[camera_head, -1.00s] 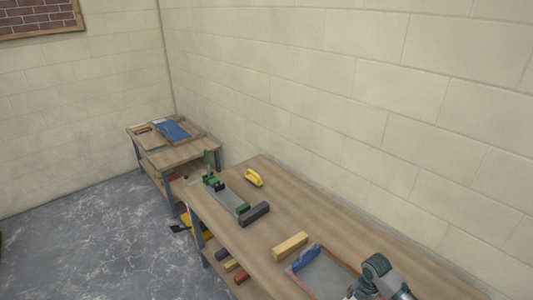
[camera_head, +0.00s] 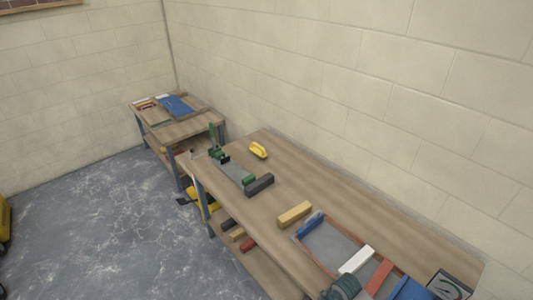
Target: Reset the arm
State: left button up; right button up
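A dark teal, rounded part of my own arm (camera_head: 345,288) shows at the bottom edge, in front of the tray on the near workbench. No fingertips show on it, and I cannot tell which arm it belongs to. Neither of my grippers is in view. The wooden workbench (camera_head: 290,205) runs from the middle to the lower right.
The bench holds a green-and-grey tool (camera_head: 230,168), a dark block (camera_head: 259,185), a yellow tool (camera_head: 258,150), a tan block (camera_head: 295,214), and a tray (camera_head: 330,243) with white and red blocks. A smaller table (camera_head: 185,128) stands behind.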

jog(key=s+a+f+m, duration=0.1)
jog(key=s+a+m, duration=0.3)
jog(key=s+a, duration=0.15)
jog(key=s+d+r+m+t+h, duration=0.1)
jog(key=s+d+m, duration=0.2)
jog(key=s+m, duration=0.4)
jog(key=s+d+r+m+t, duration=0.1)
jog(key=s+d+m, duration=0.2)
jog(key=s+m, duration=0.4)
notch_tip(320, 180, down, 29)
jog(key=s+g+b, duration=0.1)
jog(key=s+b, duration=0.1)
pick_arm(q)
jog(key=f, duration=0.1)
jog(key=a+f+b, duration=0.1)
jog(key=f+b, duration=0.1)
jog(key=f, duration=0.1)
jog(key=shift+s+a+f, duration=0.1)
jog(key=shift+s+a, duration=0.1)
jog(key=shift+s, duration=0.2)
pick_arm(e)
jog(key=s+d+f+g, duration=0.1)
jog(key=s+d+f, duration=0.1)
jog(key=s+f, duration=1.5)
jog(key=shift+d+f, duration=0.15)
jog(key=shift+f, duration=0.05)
